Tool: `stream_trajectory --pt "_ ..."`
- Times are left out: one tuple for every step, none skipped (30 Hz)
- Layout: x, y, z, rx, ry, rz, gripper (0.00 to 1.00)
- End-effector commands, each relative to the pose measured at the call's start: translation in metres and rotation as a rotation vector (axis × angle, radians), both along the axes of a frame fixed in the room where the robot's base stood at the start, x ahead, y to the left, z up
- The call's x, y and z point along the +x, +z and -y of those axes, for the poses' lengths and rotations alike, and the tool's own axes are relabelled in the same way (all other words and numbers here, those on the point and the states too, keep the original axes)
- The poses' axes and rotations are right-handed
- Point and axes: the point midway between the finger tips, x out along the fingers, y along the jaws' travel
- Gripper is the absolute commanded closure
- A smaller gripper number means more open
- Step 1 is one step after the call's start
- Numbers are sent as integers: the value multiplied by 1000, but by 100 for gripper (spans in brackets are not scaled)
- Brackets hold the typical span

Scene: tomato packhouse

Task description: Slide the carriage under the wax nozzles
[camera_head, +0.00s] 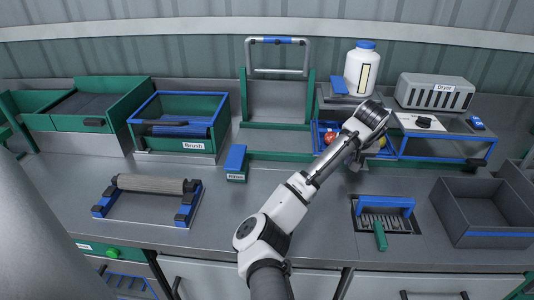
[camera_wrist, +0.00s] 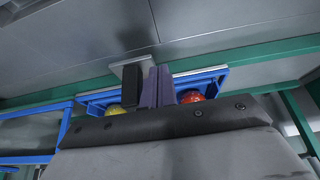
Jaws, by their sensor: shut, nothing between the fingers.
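The carriage is a blue tray (camera_head: 317,139) on the green rail, below the white wax bottle (camera_head: 361,72) with its blue cap. A red tomato (camera_head: 330,138) shows in it left of my arm and a yellow one right of it. The wrist view also shows the carriage (camera_wrist: 213,78). My gripper (camera_head: 355,160) is at the carriage's front, its tips partly hidden by my wrist. In the wrist view, my purple fingers (camera_wrist: 157,85) are shut and empty, right beside a dark upright post (camera_wrist: 132,88). I cannot tell whether they touch. The nozzles cannot be made out.
The rail (camera_head: 280,156) runs left past a green frame and the blue-topped Rinse block (camera_head: 236,160). The Dryer (camera_head: 435,92) stands above a blue-edged frame at right. A drain grate (camera_head: 386,222) with a green-handled tool and a grey crate (camera_head: 485,212) lie nearer.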

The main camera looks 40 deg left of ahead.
Motion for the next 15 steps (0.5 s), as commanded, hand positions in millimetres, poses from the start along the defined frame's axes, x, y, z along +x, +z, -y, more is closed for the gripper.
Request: stream_trajectory --pt "-2 0 -3 -1 2 0 100" --pt "-3 0 -5 -2 3 0 100" --pt "-4 0 -8 -2 3 0 100" --pt "-6 0 -9 -2 3 0 100" --pt "-7 0 -11 -1 2 0 100" --pt "-8 0 -12 -1 1 -1 100" --pt "-8 0 -13 0 1 0 100" --pt "-9 0 -14 0 1 0 100" --pt "-9 2 -14 0 1 0 100" --pt "-10 4 -13 1 0 1 100" --pt "-11 6 -12 0 0 1 100" --pt "-13 10 -11 0 0 1 100" --pt "-15 14 -10 -1 0 0 100" --pt "-16 17 -9 0 0 1 100" --pt "-19 22 -7 0 -1 1 100"
